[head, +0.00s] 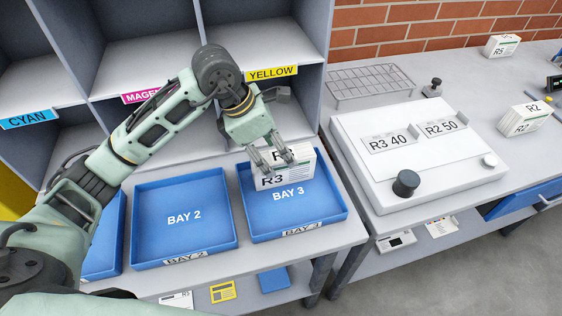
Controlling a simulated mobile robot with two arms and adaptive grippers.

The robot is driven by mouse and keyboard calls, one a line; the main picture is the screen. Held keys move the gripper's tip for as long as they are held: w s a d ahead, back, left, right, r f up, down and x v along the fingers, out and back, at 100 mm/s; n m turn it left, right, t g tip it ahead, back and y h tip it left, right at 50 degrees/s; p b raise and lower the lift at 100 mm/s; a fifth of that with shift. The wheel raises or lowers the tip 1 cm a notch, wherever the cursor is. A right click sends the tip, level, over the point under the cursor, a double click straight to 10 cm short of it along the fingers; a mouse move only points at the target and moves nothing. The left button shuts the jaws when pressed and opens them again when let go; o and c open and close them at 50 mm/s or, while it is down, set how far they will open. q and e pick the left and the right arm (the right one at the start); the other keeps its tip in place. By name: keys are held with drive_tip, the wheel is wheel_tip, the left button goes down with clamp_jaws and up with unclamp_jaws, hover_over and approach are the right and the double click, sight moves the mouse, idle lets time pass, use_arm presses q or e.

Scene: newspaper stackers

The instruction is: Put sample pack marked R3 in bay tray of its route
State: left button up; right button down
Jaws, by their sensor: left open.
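The white sample pack marked R3 (270,182) stands in the back left part of the blue tray labelled BAY 3 (338,208). My left gripper (288,160) is right above the pack, its fingers open at the pack's top. The fingers hide part of the pack's top, and I cannot tell whether they touch it. The blue BAY 2 tray (148,215) beside it is empty. A further blue tray (103,262) at the left is partly hidden by my arm. My right gripper is not in view.
A white device (440,178) with R3 40 and R2 50 plates and a black knob (406,183) stands on the right bench. Packs marked R2 (524,119) and R5 (502,46) lie beyond it. A wire rack (372,83) is behind. Shelf dividers rise behind the trays.

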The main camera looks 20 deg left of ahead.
use_arm(q)
drive_tip(key=v, duration=0.6)
drive_tip(key=shift+b, duration=0.3)
idle(0.5)
idle(0.6)
